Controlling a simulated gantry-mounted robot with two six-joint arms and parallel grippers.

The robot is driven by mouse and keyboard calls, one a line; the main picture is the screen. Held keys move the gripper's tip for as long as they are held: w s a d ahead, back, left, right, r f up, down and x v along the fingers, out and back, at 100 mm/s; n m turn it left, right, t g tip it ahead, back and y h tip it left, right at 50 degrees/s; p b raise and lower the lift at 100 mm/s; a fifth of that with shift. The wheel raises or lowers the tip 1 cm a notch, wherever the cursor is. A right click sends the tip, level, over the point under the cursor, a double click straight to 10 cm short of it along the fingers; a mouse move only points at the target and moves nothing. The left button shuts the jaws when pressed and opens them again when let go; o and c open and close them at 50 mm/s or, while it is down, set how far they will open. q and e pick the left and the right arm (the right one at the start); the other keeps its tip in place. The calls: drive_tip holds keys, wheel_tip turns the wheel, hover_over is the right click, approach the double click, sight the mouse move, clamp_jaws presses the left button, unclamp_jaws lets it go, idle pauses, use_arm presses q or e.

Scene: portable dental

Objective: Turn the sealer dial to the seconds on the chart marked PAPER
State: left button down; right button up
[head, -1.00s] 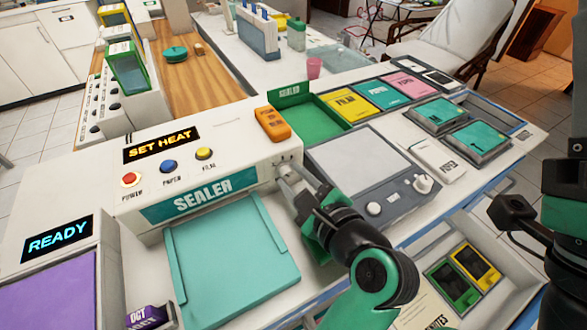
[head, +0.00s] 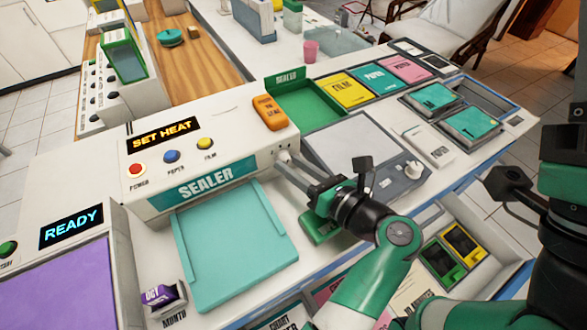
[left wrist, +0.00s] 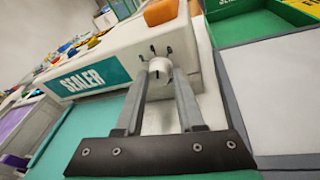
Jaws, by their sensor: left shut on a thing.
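The sealer (head: 160,215) is a white box with a teal SEALER label and a SET HEAT display (head: 162,136). Its small white dial (left wrist: 158,70) is on the right end of the front face, with short dark marks around it. My left gripper (head: 285,159) is shut on the dial, one finger on each side, as the left wrist view (left wrist: 160,75) shows. The fingers largely hide the dial in the head view, and I cannot read its setting. A card with the word CHART (head: 284,319) is cut off at the bottom edge. My right gripper's fingers are not visible.
Red, blue and yellow buttons (head: 172,157) sit on the sealer's top beside an orange block (head: 270,112). A teal plate (head: 235,245) lies in front. A grey-topped device (head: 352,145) stands close right of my left gripper. A READY display (head: 70,229) is at left.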

use_arm(q)
drive_tip(key=m+b, duration=0.1)
drive_tip(key=m+y+b, duration=0.1)
drive_tip(key=shift+f+b, duration=0.3)
drive_tip(key=shift+r+m+b, duration=0.1)
drive_tip(key=shift+m+b, duration=0.4)
drive_tip(key=shift+m, duration=0.2)
drive_tip(key=c, duration=0.5)
unclamp_jaws()
drive_tip(key=shift+d+r, duration=0.1)
drive_tip(key=shift+r, duration=0.05)
